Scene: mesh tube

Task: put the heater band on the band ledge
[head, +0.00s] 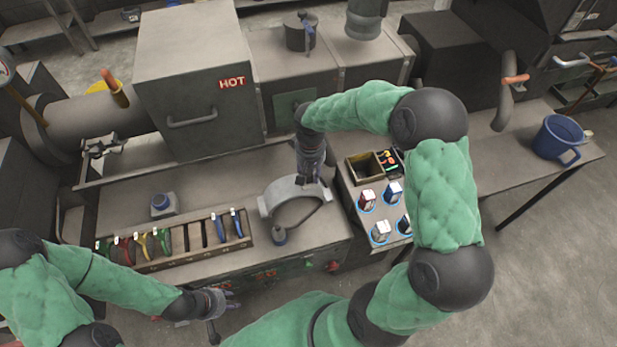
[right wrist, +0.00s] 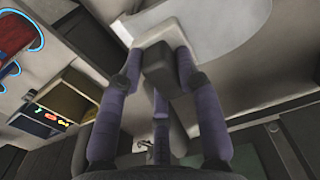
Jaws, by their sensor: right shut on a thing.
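The heater band (head: 272,201) is a pale grey half-ring with a dark strap across its open side, over the front part of the bench top. My right gripper (head: 312,181) is shut on the band's right upper part. I cannot tell whether the band touches the bench. My left gripper (head: 222,303) is open and empty in front of the bench. I cannot tell which surface is the band ledge.
A wooden rack (head: 180,240) of coloured-handled tools stands left of the band. A side table at right holds a divided box (head: 365,167) and several small packs. A HOT-marked housing (head: 195,80) rises behind.

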